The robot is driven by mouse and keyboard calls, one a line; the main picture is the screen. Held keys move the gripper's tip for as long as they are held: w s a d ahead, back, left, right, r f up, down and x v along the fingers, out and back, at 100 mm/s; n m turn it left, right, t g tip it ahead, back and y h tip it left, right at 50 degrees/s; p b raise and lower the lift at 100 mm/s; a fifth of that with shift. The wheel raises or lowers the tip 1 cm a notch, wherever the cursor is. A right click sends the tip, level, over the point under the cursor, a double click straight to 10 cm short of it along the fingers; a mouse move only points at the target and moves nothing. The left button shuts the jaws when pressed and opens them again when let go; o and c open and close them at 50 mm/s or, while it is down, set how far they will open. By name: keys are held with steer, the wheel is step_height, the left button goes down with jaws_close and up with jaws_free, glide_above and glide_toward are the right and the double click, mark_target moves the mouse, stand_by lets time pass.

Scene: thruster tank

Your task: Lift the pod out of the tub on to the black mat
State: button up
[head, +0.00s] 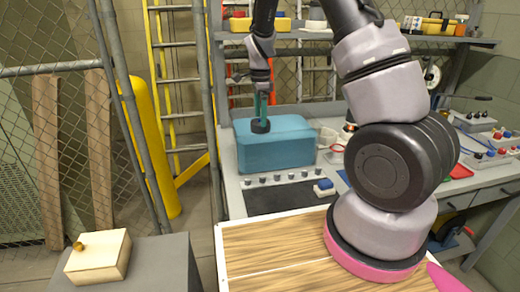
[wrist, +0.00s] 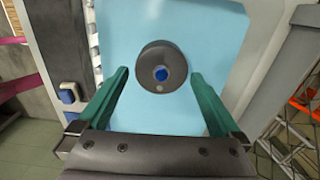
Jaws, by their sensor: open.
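The blue tub (head: 285,158) stands on the bench; its pale blue inside (wrist: 110,30) fills the middle of the wrist view. The pod (wrist: 150,52) is a dark round body with a blue centre, seen end-on in the wrist view. In the head view the dark pod (head: 260,127) shows at the tub's top, below my gripper (head: 263,108). My gripper is open, with one green finger on each side of the pod in the wrist view (wrist: 158,73). Gaps show between fingers and pod; their relative depth is unclear. The black mat (head: 285,199) lies bare before the tub.
A strip of knobs (head: 285,177) lies between tub and mat. A small blue-topped box (head: 323,187) sits at the mat's right edge. White cups (head: 328,137) stand right of the tub. A shelf (head: 300,35) runs behind. A wooden top (head: 270,250) is in front.

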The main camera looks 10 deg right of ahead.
mark_target(260, 131)
steer(key=shift+w+f, duration=0.1)
steer(key=shift+f, duration=3.4)
jaws_close()
step_height(260, 131, up, 27)
stand_by(1.2)
